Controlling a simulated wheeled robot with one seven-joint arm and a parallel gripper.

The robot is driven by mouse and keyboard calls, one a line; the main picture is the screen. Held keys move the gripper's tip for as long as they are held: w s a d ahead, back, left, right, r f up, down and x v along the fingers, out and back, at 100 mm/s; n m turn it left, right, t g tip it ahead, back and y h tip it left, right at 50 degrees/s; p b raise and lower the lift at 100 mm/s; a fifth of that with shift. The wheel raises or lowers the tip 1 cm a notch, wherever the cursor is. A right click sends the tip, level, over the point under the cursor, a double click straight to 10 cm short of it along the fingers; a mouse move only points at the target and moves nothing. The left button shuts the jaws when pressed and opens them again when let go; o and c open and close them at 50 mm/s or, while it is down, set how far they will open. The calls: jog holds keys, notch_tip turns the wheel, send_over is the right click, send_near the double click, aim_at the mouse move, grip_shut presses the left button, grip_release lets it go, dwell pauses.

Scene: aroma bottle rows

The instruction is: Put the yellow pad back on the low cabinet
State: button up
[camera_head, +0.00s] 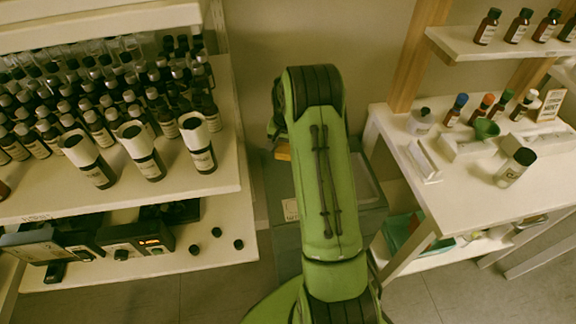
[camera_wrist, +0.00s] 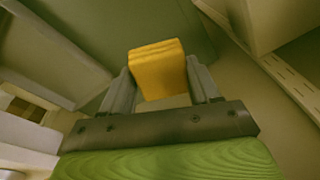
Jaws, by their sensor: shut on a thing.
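The yellow pad (camera_wrist: 158,70) is a small block held between the two grey fingers of my gripper (camera_wrist: 161,82) in the wrist view. In the head view only a sliver of the pad (camera_head: 283,153) shows left of my green arm, which hides most of the gripper. The low cabinet (camera_head: 287,237) is a grey-green box on the floor beneath my arm, with a pale label on its front. Part of its top (camera_head: 367,193) shows right of the arm. A grey-green surface lies behind the pad in the wrist view; I cannot tell whether the pad touches it.
At left a shelf unit (camera_head: 230,170) holds rows of dark bottles, with devices (camera_head: 137,236) and small caps below. At right a white table (camera_head: 463,195) carries bottles, trays and a jar (camera_head: 515,167). The cabinet stands in the gap between them.

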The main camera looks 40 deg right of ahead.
aim_at(286, 151)
jog(key=f+b, duration=0.1)
jog(key=f, duration=0.3)
jog(key=f+b, duration=0.1)
jog(key=f, duration=0.4)
jog(key=shift+s+a, duration=0.1)
jog(key=shift+a, duration=0.1)
jog(key=o, duration=1.1)
jog(key=shift+f, duration=0.1)
jog(key=r+p, duration=0.1)
jog(key=r, duration=0.3)
jog(key=s+r+p, duration=0.1)
jog(key=r, duration=0.3)
jog(key=r+p, duration=0.1)
jog(key=r, duration=0.3)
jog(key=shift+s+a+r, duration=0.2)
jog(key=shift+s+a, duration=0.05)
jog(key=shift+a, duration=0.05)
jog(key=shift+f, duration=0.1)
